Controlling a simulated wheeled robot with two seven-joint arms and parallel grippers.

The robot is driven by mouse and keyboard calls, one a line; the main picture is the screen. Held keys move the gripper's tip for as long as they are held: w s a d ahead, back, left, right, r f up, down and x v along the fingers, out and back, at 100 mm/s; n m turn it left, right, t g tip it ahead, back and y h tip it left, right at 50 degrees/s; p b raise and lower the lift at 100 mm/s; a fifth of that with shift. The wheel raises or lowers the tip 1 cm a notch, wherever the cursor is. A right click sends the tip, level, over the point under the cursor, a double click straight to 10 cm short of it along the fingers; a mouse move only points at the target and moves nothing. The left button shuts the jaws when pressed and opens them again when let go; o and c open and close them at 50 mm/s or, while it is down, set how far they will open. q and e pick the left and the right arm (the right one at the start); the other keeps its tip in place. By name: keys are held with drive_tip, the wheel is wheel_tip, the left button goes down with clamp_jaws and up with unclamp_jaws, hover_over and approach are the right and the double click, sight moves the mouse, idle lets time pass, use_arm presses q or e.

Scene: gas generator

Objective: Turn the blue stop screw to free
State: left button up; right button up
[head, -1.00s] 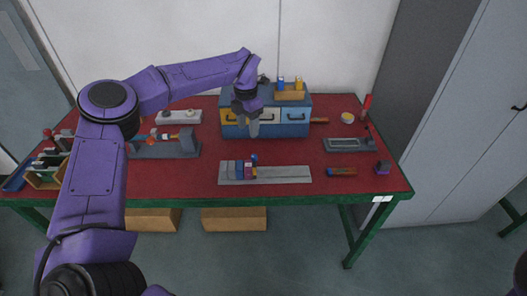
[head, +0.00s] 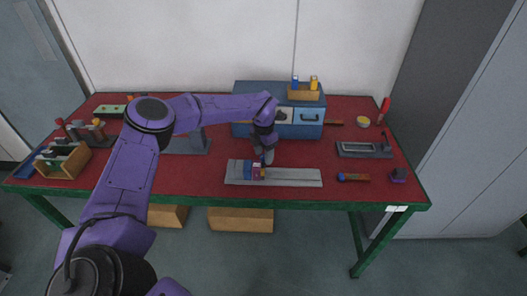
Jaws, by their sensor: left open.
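A grey rail plate (head: 300,177) lies near the front edge of the red table. A small carriage with blue and red blocks (head: 254,172) sits on its left part. The blue knob seen on top of the carriage a second ago is now hidden behind my left gripper. My left gripper (head: 266,158) points down right above the carriage, its fingers apart. I cannot tell whether the fingers touch the knob. My right gripper is not in view.
A blue drawer cabinet (head: 262,95) stands behind my left gripper, with a small box of blue and yellow pieces (head: 304,92) on top. A grey fixture (head: 364,149), a screwdriver-like tool (head: 354,177) and a purple block (head: 398,175) lie to the right. A wooden tool box (head: 66,162) stands at the left.

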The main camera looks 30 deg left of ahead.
use_arm(q)
drive_tip(key=shift+s, duration=0.1)
drive_tip(key=shift+c, duration=0.7)
clamp_jaws()
